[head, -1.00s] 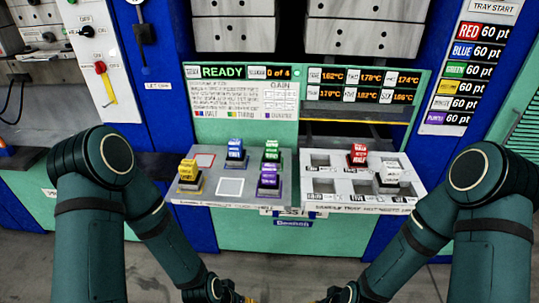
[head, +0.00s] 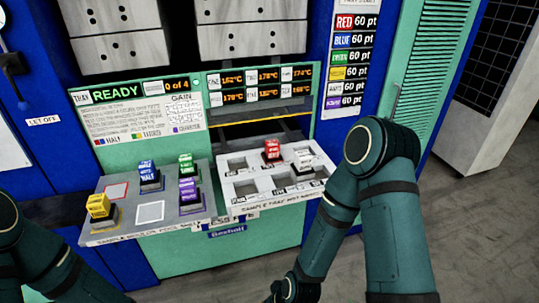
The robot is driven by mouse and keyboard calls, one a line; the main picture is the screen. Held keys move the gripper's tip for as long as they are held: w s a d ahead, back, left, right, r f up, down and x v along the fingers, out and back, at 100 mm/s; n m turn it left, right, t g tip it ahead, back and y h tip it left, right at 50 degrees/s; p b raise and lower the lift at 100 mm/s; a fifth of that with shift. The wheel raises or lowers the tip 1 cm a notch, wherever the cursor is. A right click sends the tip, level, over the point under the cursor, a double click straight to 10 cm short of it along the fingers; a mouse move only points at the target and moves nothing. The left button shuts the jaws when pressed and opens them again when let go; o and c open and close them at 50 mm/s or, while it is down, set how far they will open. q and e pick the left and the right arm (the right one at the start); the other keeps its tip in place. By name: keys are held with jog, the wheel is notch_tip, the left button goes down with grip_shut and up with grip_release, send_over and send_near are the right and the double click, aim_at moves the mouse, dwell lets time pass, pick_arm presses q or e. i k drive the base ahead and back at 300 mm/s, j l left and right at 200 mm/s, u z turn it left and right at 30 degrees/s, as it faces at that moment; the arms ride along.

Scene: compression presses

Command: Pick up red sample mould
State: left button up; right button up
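The red sample mould (head: 271,150) stands upright in a back-row slot of the white sample tray (head: 278,208), right of the picture's centre. A white mould (head: 303,160) stands near it in the same tray, to its right. Both of my grippers are outside the head view. My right arm comes down at the right, and its wrist runs out at the bottom edge. Only part of my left arm shows at the lower left.
The grey shelf (head: 120,222) on the left holds a yellow (head: 98,206), a blue (head: 148,175), a green (head: 186,166) and a purple mould (head: 189,190). The press panel (head: 147,122) rises behind, reading READY and 0 of 4. Several tray slots are empty.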

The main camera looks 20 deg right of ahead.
aim_at(272, 154)
jog(key=l+u, duration=0.15)
jog(key=u, duration=0.3)
jog(key=l+u, duration=0.2)
jog(key=u, duration=0.3)
jog(key=k+l+u, duration=0.1)
jog(key=l+u, duration=0.15)
jog(key=l, duration=0.2)
jog(key=k+l+u, duration=0.1)
jog(key=l+u, duration=0.15)
jog(key=l, duration=0.25)
jog(key=k+l, duration=0.1)
jog(key=l, duration=0.2)
jog(key=k+l+u, duration=0.15)
jog(key=l, duration=0.15)
jog(key=k+l, duration=0.1)
jog(key=l, duration=0.2)
